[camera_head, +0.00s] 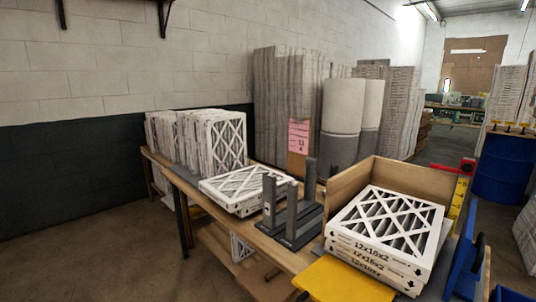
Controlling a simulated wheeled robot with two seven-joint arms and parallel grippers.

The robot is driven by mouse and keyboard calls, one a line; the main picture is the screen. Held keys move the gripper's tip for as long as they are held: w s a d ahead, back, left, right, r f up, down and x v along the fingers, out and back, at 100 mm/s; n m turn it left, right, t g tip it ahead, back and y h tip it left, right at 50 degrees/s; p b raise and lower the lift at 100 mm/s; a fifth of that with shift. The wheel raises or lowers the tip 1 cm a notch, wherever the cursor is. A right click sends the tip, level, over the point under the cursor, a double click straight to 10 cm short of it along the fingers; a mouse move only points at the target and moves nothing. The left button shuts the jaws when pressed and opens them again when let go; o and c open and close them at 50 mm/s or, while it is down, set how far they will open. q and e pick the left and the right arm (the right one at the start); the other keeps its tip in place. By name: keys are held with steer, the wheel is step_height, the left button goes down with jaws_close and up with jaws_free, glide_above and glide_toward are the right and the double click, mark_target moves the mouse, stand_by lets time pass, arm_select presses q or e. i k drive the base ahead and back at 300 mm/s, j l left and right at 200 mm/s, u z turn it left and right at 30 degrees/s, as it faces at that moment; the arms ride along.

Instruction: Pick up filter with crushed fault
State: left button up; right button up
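A stack of white-framed filters (385,237) with crossed lattice faces and "12x16x2" printed on the edges lies flat at the right, against an open wooden box. A few more filters (243,187) lie flat in the middle of the table. A row of filters (200,142) stands upright at the table's far left end. I cannot tell from this view which filter is crushed; no clear dent shows on the visible faces. Neither of my grippers is in view.
A dark grey stand with uprights (292,222) is between the flat filters and the right stack. A wooden box panel (401,184) rises behind that stack. A yellow panel (342,281) is at the front. A blue drum (503,165) stands at the right.

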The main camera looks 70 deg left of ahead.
mark_target(224, 136)
steer(key=u, duration=2.65)
steer(key=i+z, duration=0.1)
steer(key=z, duration=0.3)
steer(key=i+j+z, duration=0.1)
steer(key=z, duration=0.25)
steer(key=j+z, duration=0.2)
steer(key=z, duration=0.2)
steer(key=i, duration=0.05)
